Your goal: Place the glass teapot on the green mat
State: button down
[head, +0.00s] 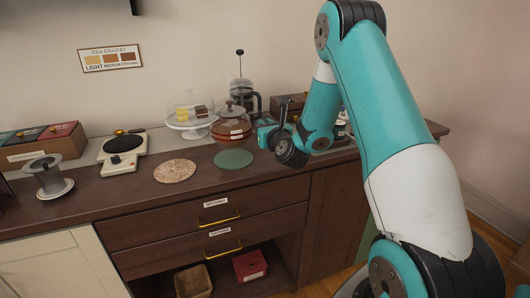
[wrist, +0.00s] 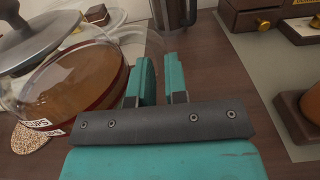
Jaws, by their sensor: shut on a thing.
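The glass teapot (head: 235,117), with amber tea, a dark lid and a red band with a label, is just above and behind the green mat (head: 233,158) in the head view. It fills the left of the wrist view (wrist: 65,82). My gripper (head: 266,134) is at the teapot's right side. The mat's visible part is bare. I cannot tell whether the teapot hangs clear of the surface.
A cake stand with a glass dome (head: 188,115) and a French press (head: 241,90) stand behind. A round cork mat (head: 175,171) and a white scale (head: 122,153) are to the left. Wooden boxes (head: 289,104) stand behind my gripper. The counter's front strip is clear.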

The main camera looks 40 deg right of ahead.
notch_tip(320, 180, down, 5)
jog(key=b, duration=0.4)
jog(key=shift+r, duration=0.25)
jog(key=shift+f, duration=0.15)
jog(key=c, duration=1.1)
grip_release()
jog(key=shift+f, duration=0.1)
jog(key=shift+c, duration=0.2)
